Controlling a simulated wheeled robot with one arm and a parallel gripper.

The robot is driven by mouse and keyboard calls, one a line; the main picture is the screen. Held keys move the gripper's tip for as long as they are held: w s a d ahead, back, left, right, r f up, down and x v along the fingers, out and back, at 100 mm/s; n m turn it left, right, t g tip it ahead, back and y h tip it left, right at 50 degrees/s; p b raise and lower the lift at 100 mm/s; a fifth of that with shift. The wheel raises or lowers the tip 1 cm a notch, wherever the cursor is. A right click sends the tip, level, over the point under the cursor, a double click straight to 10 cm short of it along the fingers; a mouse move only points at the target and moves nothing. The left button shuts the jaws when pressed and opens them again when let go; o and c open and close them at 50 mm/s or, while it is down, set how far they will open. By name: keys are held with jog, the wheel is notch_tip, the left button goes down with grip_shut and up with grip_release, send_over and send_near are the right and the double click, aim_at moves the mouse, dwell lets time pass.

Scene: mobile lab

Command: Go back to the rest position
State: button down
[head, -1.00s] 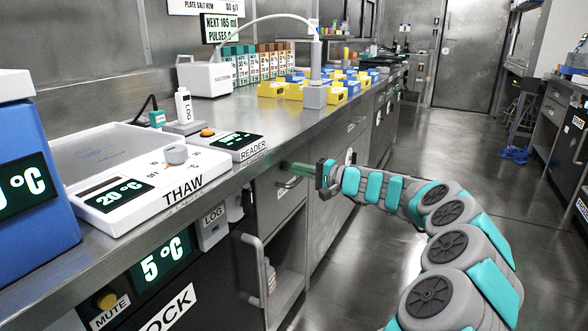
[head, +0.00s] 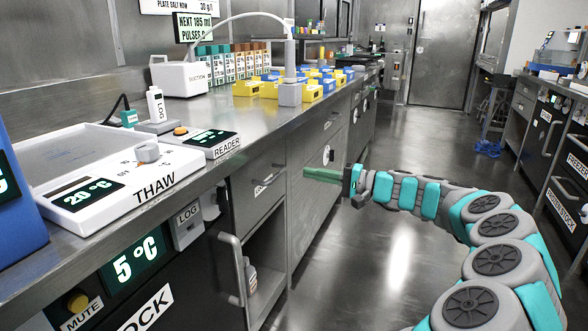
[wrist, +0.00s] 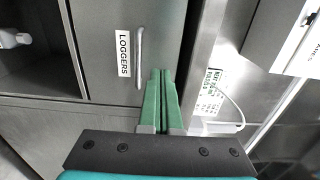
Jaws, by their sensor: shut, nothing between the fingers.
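My gripper (head: 322,175) is shut and empty, its green fingers together in front of the drawer fronts below the counter. In the wrist view, the shut green fingers (wrist: 161,98) point towards a closed grey drawer with a handle and a LOGGERS label (wrist: 124,54). My teal and grey arm reaches in from the lower right of the head view, over the aisle floor.
The steel counter (head: 262,126) runs along the left, carrying a THAW unit (head: 150,190), a READER (head: 212,142) and yellow and blue bins (head: 246,89). A door handle (head: 232,265) sticks out below. The aisle floor (head: 420,130) is mostly clear.

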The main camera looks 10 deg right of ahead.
jog(key=s+a+r+n+g+p, duration=0.1)
jog(key=s+a+r+n+g, duration=0.2)
jog(key=s+a, duration=0.45)
jog(key=s+a+r+n+g, duration=0.1)
jog(key=s+a+n+g, duration=0.25)
jog(key=s+a, duration=0.4)
jog(key=s+a+f+n+g+h+p, duration=0.1)
jog(key=s+a+f+g+h, duration=0.15)
jog(key=s, duration=0.35)
jog(key=s+a+f+n+g+h+p, duration=0.1)
jog(key=s+a+h, duration=0.1)
jog(key=s+a, duration=0.3)
jog(key=s+d+f+h, duration=0.3)
jog(key=s+d, duration=0.2)
jog(key=s, duration=0.2)
jog(key=s+d+f+m+g+h+p, duration=0.1)
jog(key=s+d+f+h, duration=0.2)
jog(key=s+d, duration=0.3)
jog(key=s+d+f+g+h, duration=0.1)
jog(key=s+d+f+h, duration=0.3)
jog(key=s, duration=0.6)
jog(key=shift+s+d+f, duration=0.15)
jog(key=shift+d+f, duration=0.5)
jog(key=shift+f, duration=0.1)
